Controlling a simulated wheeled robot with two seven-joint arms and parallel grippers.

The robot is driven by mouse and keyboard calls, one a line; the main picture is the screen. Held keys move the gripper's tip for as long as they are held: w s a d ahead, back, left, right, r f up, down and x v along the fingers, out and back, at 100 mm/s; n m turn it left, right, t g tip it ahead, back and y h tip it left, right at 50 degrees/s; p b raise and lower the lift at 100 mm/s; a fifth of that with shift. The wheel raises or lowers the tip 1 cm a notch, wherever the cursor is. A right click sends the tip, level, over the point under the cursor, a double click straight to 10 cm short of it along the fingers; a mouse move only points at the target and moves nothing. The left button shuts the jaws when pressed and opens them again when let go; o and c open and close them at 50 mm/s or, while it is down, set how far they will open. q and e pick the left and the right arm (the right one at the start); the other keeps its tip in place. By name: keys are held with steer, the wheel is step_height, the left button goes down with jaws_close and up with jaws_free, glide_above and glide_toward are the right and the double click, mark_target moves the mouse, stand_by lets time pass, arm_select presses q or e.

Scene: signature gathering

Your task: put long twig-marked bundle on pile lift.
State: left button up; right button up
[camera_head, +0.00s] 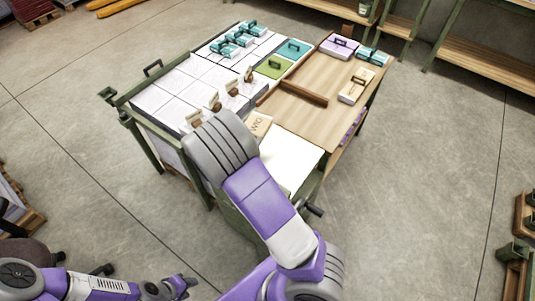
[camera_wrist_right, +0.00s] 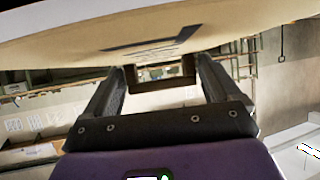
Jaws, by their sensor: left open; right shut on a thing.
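A cream bundle (camera_head: 259,126) with dark marks shows beside my right wrist in the head view, partly hidden by it. In the right wrist view a cream bundle (camera_wrist_right: 90,40) with a dark mark fills the top. My right gripper (camera_wrist_right: 160,82) is shut on its brown handle. The head view hides the right fingertips behind my arm. I cannot make out whether the mark is a twig. A white flat top (camera_head: 292,160), perhaps the pile lift, lies at the table's near end beside a crank, partly covered by my arm. My left gripper (camera_head: 186,285) is open and empty, low at left, away from the table.
White stacks with brown and teal handled pieces cover the bench's left part. A cream handled block (camera_head: 355,88), a lilac block (camera_head: 338,46) and a brown bar (camera_head: 303,94) lie on the wooden top (camera_head: 325,75). Shelves stand at upper right.

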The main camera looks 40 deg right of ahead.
steer(key=s+d+f+m+g+h, duration=0.1)
steer(key=s+d+f+m+g, duration=0.1)
steer(key=d, duration=0.5)
steer(key=b, duration=0.2)
glide_above(266, 159)
step_height(266, 159, down, 5)
steer(key=shift+f+b, duration=0.65)
steer(key=shift+f, duration=1.75)
steer(key=shift+r, duration=0.1)
